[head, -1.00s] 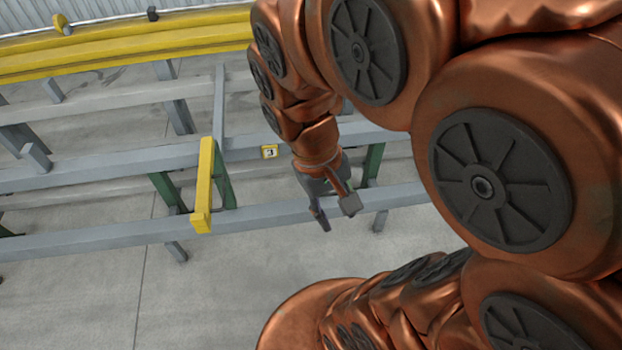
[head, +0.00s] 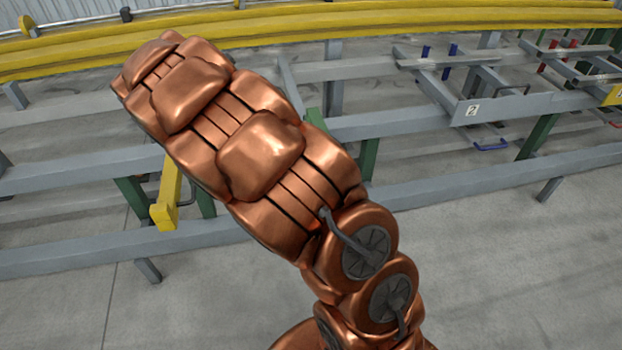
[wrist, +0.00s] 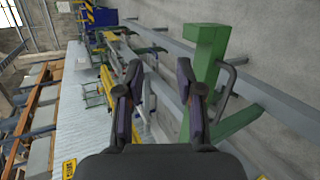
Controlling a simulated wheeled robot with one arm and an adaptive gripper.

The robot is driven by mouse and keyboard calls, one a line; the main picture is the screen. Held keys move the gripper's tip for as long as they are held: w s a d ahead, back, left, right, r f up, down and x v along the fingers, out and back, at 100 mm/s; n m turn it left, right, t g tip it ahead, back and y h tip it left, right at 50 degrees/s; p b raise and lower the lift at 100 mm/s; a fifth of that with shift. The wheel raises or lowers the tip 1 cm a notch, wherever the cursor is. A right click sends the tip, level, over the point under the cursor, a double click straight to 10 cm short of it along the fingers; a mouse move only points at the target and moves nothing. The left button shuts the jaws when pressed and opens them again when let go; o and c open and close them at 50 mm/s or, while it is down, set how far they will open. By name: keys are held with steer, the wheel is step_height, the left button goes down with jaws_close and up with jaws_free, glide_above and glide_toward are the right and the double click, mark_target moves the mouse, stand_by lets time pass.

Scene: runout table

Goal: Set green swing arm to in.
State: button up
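A green arm-like beam (wrist: 206,48) with a block end, which looks like the swing arm, shows right of centre in the wrist view. A curved dark handle (wrist: 230,82) is beside it. My gripper (wrist: 160,88) is open and empty, with its two dark fingers apart. The right finger overlaps the green beam in the picture; I cannot tell whether they touch. The handle is outside the fingers, to the right. In the head view my copper arm hides my gripper, and I cannot make out the green swing arm there.
A yellow arm (head: 168,195) stands at the front rail (head: 460,186), left of my arm. A plate marked 2 (head: 473,111) and a blue handle (head: 491,145) are at the right. Yellow rails (head: 420,28) run along the back. The floor in front is clear.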

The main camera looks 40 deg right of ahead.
steer(key=w+a+f+h+b, duration=0.2)
steer(key=w+f+h+b, duration=0.2)
steer(key=w+f+b, duration=0.55)
steer(key=shift+t, duration=0.4)
steer(key=d+f, duration=0.1)
steer(key=d, duration=0.1)
steer(key=s+d+f+p, duration=0.1)
steer(key=d+f, duration=0.1)
steer(key=s+d+f, duration=0.1)
steer(key=d+f, duration=0.1)
steer(key=d, duration=0.1)
steer(key=shift+f, duration=0.1)
jaws_close()
